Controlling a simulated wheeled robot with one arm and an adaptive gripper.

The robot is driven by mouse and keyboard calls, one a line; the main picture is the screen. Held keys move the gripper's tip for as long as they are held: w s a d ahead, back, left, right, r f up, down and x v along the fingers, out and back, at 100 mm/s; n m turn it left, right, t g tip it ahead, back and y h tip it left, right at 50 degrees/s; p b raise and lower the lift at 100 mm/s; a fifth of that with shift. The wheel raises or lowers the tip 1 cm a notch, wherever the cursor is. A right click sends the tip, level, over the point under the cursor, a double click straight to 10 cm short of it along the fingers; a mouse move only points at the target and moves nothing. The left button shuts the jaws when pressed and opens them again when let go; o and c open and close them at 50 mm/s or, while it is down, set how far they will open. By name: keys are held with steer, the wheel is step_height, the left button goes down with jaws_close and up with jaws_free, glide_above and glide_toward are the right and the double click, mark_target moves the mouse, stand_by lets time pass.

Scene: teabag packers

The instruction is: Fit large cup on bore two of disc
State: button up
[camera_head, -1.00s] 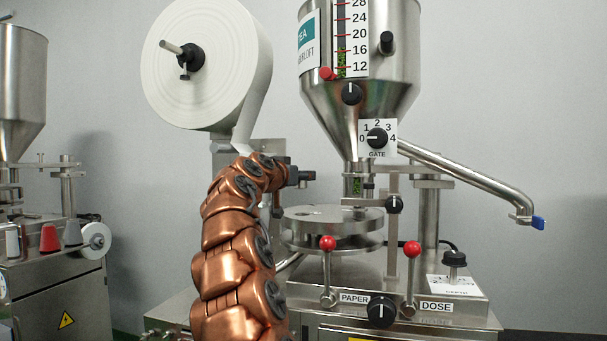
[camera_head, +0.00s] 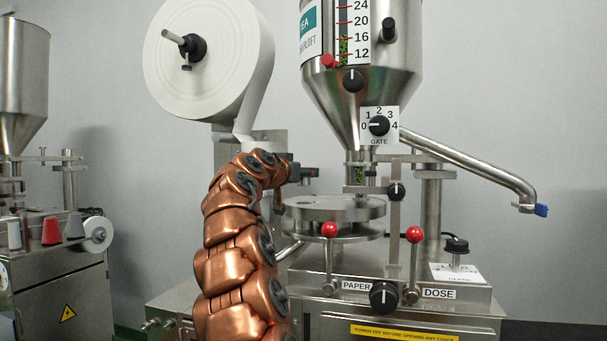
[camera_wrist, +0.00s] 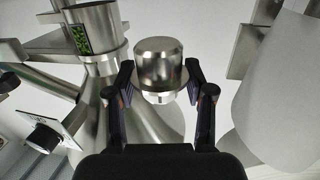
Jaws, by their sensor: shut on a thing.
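My gripper (camera_head: 306,172) reaches in from the left, just above the left rear edge of the disc (camera_head: 300,214) in the head view. In the wrist view my gripper (camera_wrist: 160,90) is shut on a shiny metal cup (camera_wrist: 160,62), with a finger on each side. The cup has a wide cylindrical body and a narrower end towards the palm. In the head view I cannot clearly make out the cup. The disc is a flat round metal plate under the hopper, with a second plate below it. Its bores are too small to tell apart.
The hopper (camera_head: 362,85) and its outlet tube stand over the disc's right part. A white paper roll (camera_head: 205,60) hangs at upper left. A bent pipe (camera_head: 470,163) extends right. Another machine stands far left.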

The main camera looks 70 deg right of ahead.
mark_target(300, 185)
steer(key=shift+f+b, duration=1.5)
steer(key=shift+f, duration=0.2)
steer(key=shift+f+b, duration=2)
steer(key=shift+b, duration=0.6)
stand_by(1.0)
steer(key=o, duration=1.3)
steer(key=shift+a, duration=0.1)
steer(key=shift+w+a, duration=0.2)
steer(key=shift+a, duration=1)
steer(key=shift+w+a, duration=0.15)
steer(key=shift+a, duration=1.05)
steer(key=shift+w+a+r, duration=0.15)
steer(key=shift+a+r, duration=0.05)
steer(key=shift+a, duration=1.55)
steer(key=shift+w+a+r, duration=0.1)
steer(key=shift+a+r, duration=0.05)
steer(key=shift+a, duration=1.6)
